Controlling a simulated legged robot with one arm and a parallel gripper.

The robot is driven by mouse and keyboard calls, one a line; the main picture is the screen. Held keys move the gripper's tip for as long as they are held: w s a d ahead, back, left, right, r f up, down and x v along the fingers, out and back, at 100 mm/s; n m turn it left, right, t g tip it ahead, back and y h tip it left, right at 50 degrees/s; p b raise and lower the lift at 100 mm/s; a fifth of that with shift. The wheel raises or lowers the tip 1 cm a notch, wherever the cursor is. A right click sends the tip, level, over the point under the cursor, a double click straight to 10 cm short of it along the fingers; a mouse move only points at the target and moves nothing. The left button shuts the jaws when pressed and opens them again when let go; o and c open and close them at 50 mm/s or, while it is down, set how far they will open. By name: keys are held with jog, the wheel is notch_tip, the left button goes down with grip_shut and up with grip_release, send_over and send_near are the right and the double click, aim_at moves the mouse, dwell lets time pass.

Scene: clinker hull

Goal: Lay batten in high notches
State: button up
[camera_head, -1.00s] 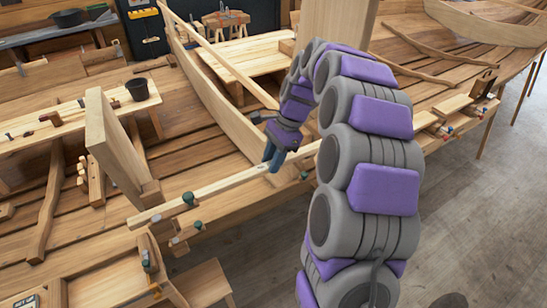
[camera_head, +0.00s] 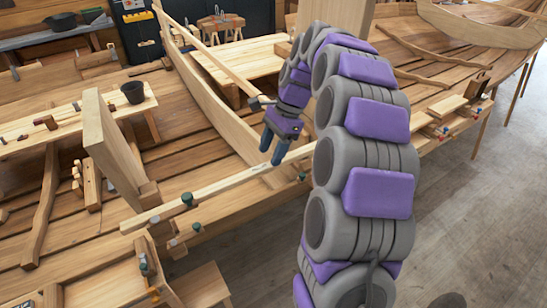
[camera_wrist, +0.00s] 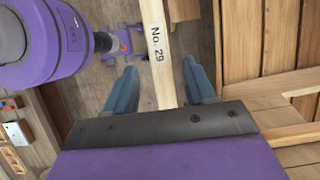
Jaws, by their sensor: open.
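The batten (camera_head: 225,186) is a long pale strip lying along the near edge of the hull. Its left end rests near a green-knobbed clamp (camera_head: 187,200); its right part passes behind my arm. In the wrist view the batten (camera_wrist: 158,50) carries the mark "No. 29". My gripper (camera_head: 271,154) is open, its blue fingers pointing down just above the batten. In the wrist view my gripper (camera_wrist: 160,90) has one finger on each side of the batten, with gaps visible. I cannot make out which notches, if any, the batten sits in.
An upright plank (camera_head: 112,150) stands left of my gripper. A curved hull plank (camera_head: 205,95) rises behind it. A black bucket (camera_head: 134,91) stands on a bench. Clamps with red and blue parts (camera_head: 440,130) line the edge at right. Open floor lies at lower right.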

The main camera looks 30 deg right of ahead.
notch_tip(320, 180, up, 4)
jog(key=shift+w+a+r+b, duration=0.1)
jog(key=shift+r+b, duration=0.05)
jog(key=shift+b, duration=0.15)
jog(key=s+a+r+n+g+h+p, duration=0.1)
jog(key=s+a+r+n+h+p, duration=0.1)
jog(key=s+a+n, duration=0.85)
jog(key=s+a+f+n+h, duration=0.1)
jog(key=s+f+n, duration=0.1)
jog(key=s, duration=0.5)
jog(key=s+a+f+n, duration=0.2)
jog(key=s+f, duration=0.2)
jog(key=s, duration=0.3)
jog(key=s+a+f+n+h, duration=0.1)
jog(key=s+a+f+n, duration=0.1)
jog(key=s, duration=0.6)
notch_tip(320, 180, down, 2)
jog(key=shift+f+n+g+h, duration=0.1)
jog(key=shift+n+g+h, duration=0.2)
jog(key=shift+n, duration=0.25)
jog(key=shift+a, duration=0.15)
